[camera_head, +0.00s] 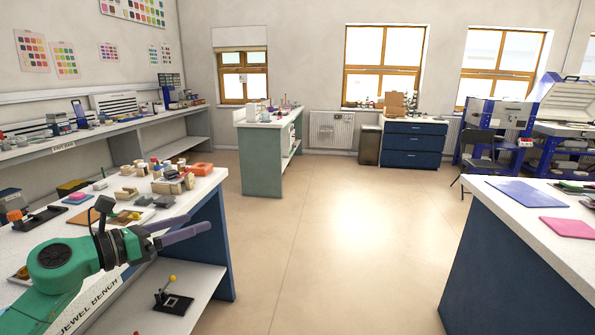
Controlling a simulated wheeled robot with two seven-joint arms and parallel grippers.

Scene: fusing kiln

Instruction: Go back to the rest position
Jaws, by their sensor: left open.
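My left gripper (186,230) is at the lower left, at the end of my green and black left arm. Its two purple-grey fingers point right and stand apart with nothing between them. It is in front of the jewel bench (82,256) and hides part of the bench's near edge. My right gripper is not in the picture.
The jewel bench carries several small tools and blocks, with an orange block (202,169) at its far end. At right, a worktable holds a blue sheet (528,192) and a pink sheet (568,228). The floor (345,230) between them is clear.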

